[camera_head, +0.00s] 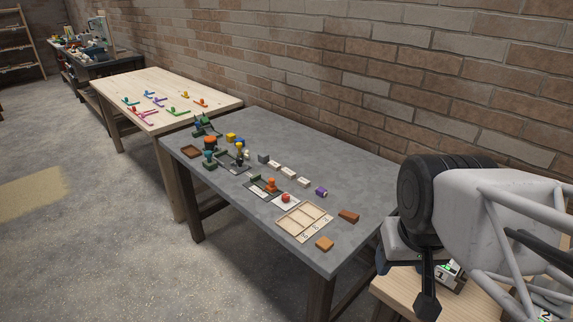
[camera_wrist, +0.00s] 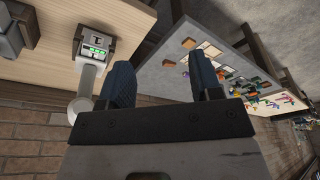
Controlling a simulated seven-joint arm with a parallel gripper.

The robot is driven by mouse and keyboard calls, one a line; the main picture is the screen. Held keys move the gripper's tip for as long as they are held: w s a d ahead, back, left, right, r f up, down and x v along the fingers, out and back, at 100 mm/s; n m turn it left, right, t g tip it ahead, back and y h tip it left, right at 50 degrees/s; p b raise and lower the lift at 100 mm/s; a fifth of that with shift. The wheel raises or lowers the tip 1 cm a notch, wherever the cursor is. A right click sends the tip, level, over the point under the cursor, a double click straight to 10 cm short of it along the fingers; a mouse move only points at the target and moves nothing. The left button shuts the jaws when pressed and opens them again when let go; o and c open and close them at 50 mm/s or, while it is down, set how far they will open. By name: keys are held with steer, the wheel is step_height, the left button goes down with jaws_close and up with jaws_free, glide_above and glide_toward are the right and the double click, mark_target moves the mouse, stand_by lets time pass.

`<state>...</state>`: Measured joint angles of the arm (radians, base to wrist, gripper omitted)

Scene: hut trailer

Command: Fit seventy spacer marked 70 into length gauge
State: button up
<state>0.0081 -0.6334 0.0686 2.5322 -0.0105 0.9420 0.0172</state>
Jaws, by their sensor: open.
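My gripper (camera_head: 405,287) hangs at the right in the head view, above the near edge of a light wooden bench (camera_head: 394,291). Its two dark fingers stand wide apart with nothing between them in the wrist view (camera_wrist: 163,78). A grey device with a lit green display (camera_wrist: 96,47) sits on the bench to the left of the fingers. It shows partly behind my gripper in the head view (camera_head: 450,270). I cannot tell whether it is the length gauge. No marking 70 is readable, so I cannot pick out the spacer.
A grey table (camera_head: 345,194) holds a wooden compartment tray (camera_head: 304,221), a brown block (camera_head: 348,215), an orange block (camera_head: 324,244) and several small coloured pieces. A pale wooden table (camera_head: 208,91) stands farther back. A brick wall (camera_head: 330,75) runs behind the tables.

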steer(key=shift+o, duration=0.3)
stand_by(0.4)
steer(key=w+a+r+n, duration=0.1)
steer(key=w+a, duration=0.1)
steer(key=w, duration=1.1)
steer(key=w+a+r+n+g, duration=0.1)
steer(key=w+a+n, duration=0.1)
steer(key=w, duration=1.1)
steer(key=w+a+r+n, duration=0.1)
steer(key=w+a, duration=0.1)
steer(key=w, duration=1.1)
steer(key=w+a+f+n, duration=0.1)
steer(key=w+a+f, duration=0.3)
steer(key=w+f, duration=0.4)
steer(key=w+a+f+n+g, duration=0.1)
steer(key=w+a+f, duration=0.3)
steer(key=w+f, duration=0.4)
steer(key=w+a+f+n, duration=0.2)
steer(key=w+a+f, duration=0.2)
steer(key=w+f, duration=0.5)
steer(key=shift+w+a+f+g, duration=0.1)
steer(key=shift+w+a+g, duration=0.05)
steer(key=shift+w, duration=1.85)
steer(key=shift+w+a+g, duration=0.15)
steer(key=shift+w, duration=1.8)
steer(key=shift+w+a+f, duration=0.15)
steer(key=shift+w+f, duration=0.15)
steer(key=shift+f, duration=0.15)
steer(key=shift+f, duration=0.15)
